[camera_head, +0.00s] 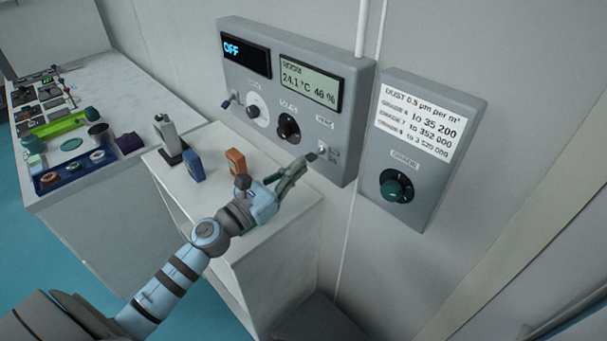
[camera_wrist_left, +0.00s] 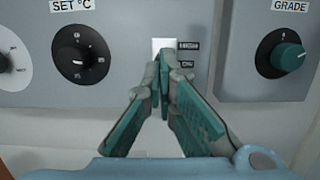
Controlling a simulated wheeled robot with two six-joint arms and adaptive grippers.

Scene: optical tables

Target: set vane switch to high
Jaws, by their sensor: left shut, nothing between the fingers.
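The vane switch (camera_head: 322,147) sits at the lower right of the grey wall panel (camera_head: 345,100), under a small label. In the left wrist view its white plate (camera_wrist_left: 163,46) shows just beyond my fingertips, with two small dark labels at its right that are hard to read. The switch lever is hidden behind my fingers, so its position cannot be told. My left gripper (camera_head: 306,161) is shut and empty, its tips close in front of the switch. In the left wrist view the fingertips (camera_wrist_left: 165,62) meet at the plate's lower part; contact cannot be told. My right gripper is not in view.
A black dial (camera_head: 288,127) and a white dial (camera_head: 257,110) are left of the switch. A grade box (camera_head: 432,110) with a green knob (camera_head: 396,187) is on the right. Below, a white table (camera_head: 225,205) holds an orange block (camera_head: 236,161) and a blue block (camera_head: 194,167).

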